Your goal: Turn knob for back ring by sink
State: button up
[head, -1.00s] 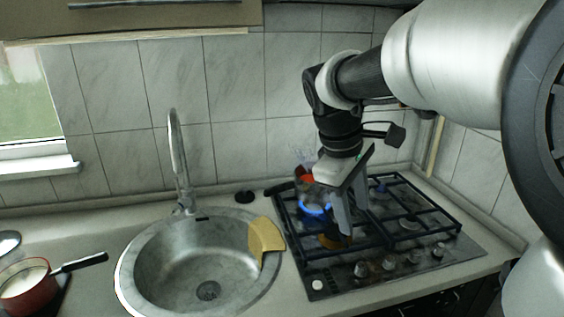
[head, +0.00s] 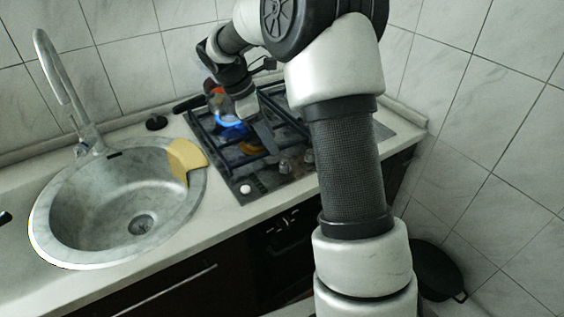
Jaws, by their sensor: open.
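The gas hob (head: 226,171) is a dark plate with black grates, right of the sink. A white knob (head: 245,189) is at the hob's front left corner. Metallic knobs (head: 285,166) follow along the front edge to the right; the rest of the row is hidden behind my arm.
The round steel sink (head: 60,232) with its tall tap (head: 66,90) is at left. A yellow cloth (head: 186,158) hangs over its right rim. A black stopper (head: 156,123) lies behind. A dark pan (head: 438,272) is low at right. The front counter strip is clear.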

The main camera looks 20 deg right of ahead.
aim_at(284, 162)
jog(key=b+x, duration=0.1)
jog(key=x, duration=0.8)
jog(key=shift+s+f, duration=0.1)
jog(key=shift+f, duration=0.05)
jog(key=c, duration=1.1)
jog(key=shift+o, duration=0.2)
